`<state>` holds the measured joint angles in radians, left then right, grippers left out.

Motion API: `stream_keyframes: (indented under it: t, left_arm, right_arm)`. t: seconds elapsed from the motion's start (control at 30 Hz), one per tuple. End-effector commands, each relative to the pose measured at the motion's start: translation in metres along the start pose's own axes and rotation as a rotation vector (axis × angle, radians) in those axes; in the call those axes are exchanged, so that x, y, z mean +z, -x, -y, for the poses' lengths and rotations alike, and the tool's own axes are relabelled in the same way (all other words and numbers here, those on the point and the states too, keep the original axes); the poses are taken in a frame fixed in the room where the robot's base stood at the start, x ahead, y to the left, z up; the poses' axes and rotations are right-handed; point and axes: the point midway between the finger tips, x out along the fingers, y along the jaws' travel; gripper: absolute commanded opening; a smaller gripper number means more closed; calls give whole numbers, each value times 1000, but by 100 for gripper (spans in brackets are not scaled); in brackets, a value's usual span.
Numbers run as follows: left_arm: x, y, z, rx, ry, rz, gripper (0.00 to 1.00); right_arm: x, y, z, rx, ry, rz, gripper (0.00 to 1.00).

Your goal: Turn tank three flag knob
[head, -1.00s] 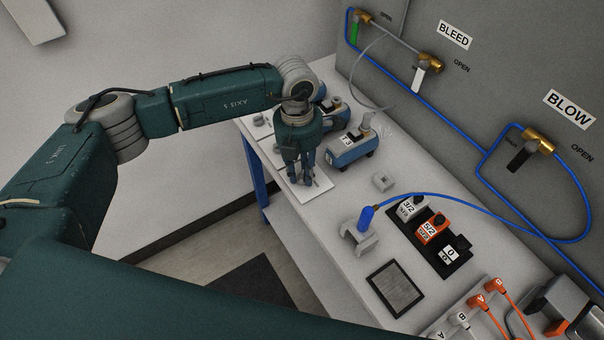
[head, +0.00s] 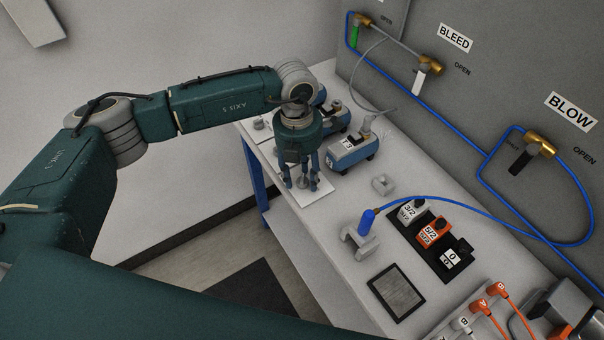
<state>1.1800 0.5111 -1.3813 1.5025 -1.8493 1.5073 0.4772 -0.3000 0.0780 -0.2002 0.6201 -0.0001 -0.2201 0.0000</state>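The blue tank labelled T3 (head: 353,155) lies on the bench with a grey fitting on top. A white plate (head: 322,191) lies in front of it. My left gripper (head: 301,184) points down over this plate, its fingers spread apart. A small grey knob-like part shows between the fingers, low on the plate. I cannot tell whether the fingers touch it, and its flag shape is mostly hidden. My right gripper is not in view.
Other tanks (head: 336,115) stand behind my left gripper. A blue-tipped hose in a grey holder (head: 360,240), a black valve tray (head: 434,262) and a dark framed pad (head: 396,292) lie nearer. Panel valves (head: 540,143) with blue tubing are on the right wall.

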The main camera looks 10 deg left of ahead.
Motion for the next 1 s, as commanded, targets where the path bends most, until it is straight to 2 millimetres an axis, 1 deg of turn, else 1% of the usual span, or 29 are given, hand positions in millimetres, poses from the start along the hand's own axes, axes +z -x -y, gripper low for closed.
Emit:
stream_keyframes:
  t: [0.13,0.23,0.37,0.6,0.7,0.83,1.0]
  left_arm:
    - [0,2,0,0,-1,0,43]
    - [0,10,0,0,0,0,43]
    - [1,34,0,1,-2,3,43]
    - [1,85,-1,2,0,3,43]
    - [0,101,0,1,0,2,43]
    - [0,114,0,0,0,1,43]
    - [0,120,0,0,0,0,43]
  right_arm:
    - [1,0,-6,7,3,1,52]
    - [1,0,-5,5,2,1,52]
    - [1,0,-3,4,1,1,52]
    - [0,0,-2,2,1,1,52]
    - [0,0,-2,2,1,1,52]
    - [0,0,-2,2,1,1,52]
    - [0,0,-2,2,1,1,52]
